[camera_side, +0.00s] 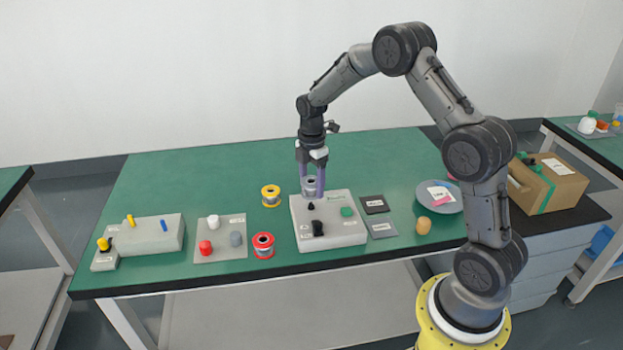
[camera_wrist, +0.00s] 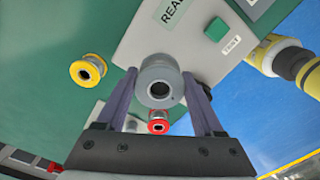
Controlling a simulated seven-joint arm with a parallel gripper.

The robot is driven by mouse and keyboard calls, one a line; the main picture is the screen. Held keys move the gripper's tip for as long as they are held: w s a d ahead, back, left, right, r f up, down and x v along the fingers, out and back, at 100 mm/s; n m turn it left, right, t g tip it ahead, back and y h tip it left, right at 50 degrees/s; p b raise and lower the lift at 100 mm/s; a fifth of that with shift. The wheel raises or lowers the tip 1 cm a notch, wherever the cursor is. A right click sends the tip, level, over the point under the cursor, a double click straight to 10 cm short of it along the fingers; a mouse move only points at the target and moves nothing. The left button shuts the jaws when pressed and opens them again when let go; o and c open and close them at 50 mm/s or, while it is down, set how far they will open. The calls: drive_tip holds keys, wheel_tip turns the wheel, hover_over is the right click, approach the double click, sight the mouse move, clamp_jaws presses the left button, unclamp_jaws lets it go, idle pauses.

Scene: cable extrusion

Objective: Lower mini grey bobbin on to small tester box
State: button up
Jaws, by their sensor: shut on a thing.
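The mini grey bobbin (camera_side: 309,184) is between the two purple fingers of my gripper (camera_side: 312,192) in the side view. My gripper is shut on it. The wrist view shows the grey bobbin (camera_wrist: 160,82) end-on between the fingers (camera_wrist: 160,98), in front of the light grey tester box. The small tester box (camera_side: 335,232) stands on the green table below and in front of the gripper. It has black parts, a green button (camera_side: 347,212) and labels. The bobbin is over the box's back left part; I cannot tell whether it touches the box.
A yellow bobbin (camera_side: 270,195) and a red bobbin (camera_side: 263,245) stand left of the box. Two dark plates (camera_side: 376,205) and a blue-grey plate (camera_side: 440,198) lie to its right. A grey mat (camera_side: 222,252) with coloured pieces lies further left. The back left of the table is clear.

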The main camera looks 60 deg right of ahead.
sight(312, 197)
drive_tip(key=shift+f, duration=2.2)
drive_tip(key=shift+f, duration=0.15)
drive_tip(key=o, duration=1.5)
drive_tip(key=shift+r, duration=3.5)
